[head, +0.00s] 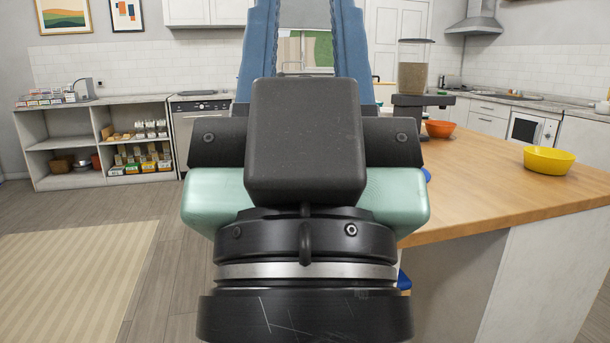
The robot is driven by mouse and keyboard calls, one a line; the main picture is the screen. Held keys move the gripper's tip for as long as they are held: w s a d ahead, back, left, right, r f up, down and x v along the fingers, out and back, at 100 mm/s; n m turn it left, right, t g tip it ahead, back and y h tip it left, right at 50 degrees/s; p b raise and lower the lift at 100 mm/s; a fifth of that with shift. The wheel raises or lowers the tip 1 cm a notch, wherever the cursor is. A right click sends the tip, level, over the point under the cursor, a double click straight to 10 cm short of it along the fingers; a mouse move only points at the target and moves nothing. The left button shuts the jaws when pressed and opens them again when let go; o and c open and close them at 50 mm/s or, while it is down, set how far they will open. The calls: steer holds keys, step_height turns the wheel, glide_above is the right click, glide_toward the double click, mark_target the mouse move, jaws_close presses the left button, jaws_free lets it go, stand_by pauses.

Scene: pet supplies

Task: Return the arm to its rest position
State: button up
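My gripper (306,20) fills the middle of the head view, seen from behind. Its black wrist with a silver ring is at the bottom, and a black box sits above it in front of a mint-green part. Two blue fingers run up to the top edge, well apart. The room shows between them and I see nothing held there. The fingertips are at or past the top edge of the picture. My arm's wrist and gripper hide the centre of the room and the table's left end.
A wooden-topped table (490,195) stands close on the right. It bears a yellow bowl (549,160), an orange bowl (439,129) and a food dispenser (413,75). A white shelf unit (66,130) stands at the back left. The floor with a striped rug (75,285) is clear.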

step_height(320, 180, up, 30)
steer(key=p, duration=2.7)
steer(key=shift+f+p, duration=0.25)
steer(key=shift+p, duration=0.05)
